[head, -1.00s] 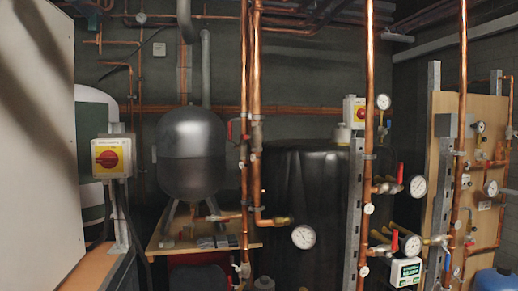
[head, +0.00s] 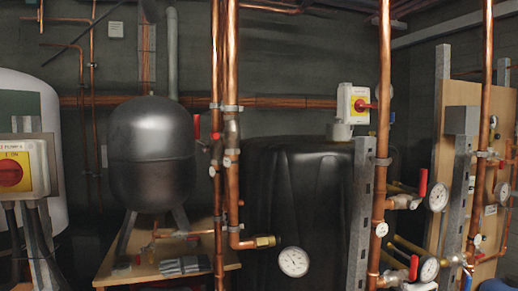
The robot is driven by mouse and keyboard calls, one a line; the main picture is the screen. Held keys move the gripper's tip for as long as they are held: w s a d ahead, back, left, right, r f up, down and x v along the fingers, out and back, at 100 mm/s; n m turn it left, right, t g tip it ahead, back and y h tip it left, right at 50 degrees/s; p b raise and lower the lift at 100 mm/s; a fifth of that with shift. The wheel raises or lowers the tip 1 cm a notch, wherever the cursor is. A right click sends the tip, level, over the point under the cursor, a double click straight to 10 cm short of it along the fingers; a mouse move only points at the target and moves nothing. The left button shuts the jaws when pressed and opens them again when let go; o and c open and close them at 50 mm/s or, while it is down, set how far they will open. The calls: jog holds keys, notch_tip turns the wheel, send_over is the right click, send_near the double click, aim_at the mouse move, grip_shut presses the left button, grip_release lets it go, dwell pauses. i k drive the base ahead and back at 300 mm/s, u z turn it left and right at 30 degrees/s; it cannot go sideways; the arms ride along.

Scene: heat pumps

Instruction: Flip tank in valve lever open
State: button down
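Several valves with red levers show in the head view, and I cannot tell which is the tank in valve. One red lever (head: 423,183) stands upright on a valve at the right, beside a round gauge (head: 437,197). Another red lever (head: 414,267) stands upright lower down, beside a second gauge (head: 428,269). A small red lever (head: 196,127) is by the copper pipes next to the grey tank (head: 152,153). A large black tank (head: 300,205) stands behind the pipes. Labels are too small to read. My gripper is not in view.
Vertical copper pipes (head: 232,110) stand in front of the tanks, with a gauge (head: 294,262) low in the middle. A yellow switch box with a red knob (head: 12,172) is at the left edge. A metal post (head: 361,215) stands right of the black tank.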

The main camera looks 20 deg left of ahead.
aim_at(215, 135)
jog(key=i, duration=0.6)
jog(key=u, duration=0.8)
jog(key=i, duration=0.4)
jog(key=u, duration=0.45)
